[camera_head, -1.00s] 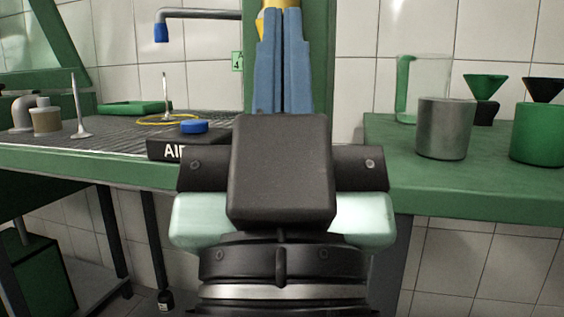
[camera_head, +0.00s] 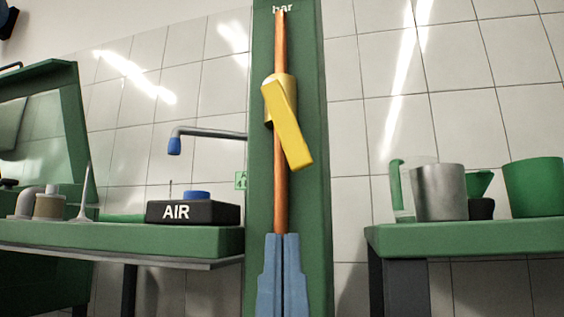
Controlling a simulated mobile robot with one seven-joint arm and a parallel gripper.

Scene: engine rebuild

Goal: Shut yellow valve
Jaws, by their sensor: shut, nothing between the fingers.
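The yellow valve (camera_head: 289,125) sits on a vertical copper pipe (camera_head: 281,212) fixed to a green post (camera_head: 309,215). Its flat yellow lever slants from upper left to lower right, tilted off the pipe's line, with its low end right of the pipe. My gripper (camera_head: 282,238) is at the bottom middle of the view, its blue fingers pointing up and pressed together with nothing between them. It stands below the valve in the picture, apart from the lever, and covers the lower part of the pipe.
Left of the post, a bench holds a black AIR box (camera_head: 212,212) with a blue button, below a grey spout (camera_head: 205,132). The right bench (camera_head: 465,237) holds a metal cup (camera_head: 439,193), a clear jug and a green cup (camera_head: 534,187). The space around the lever is clear.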

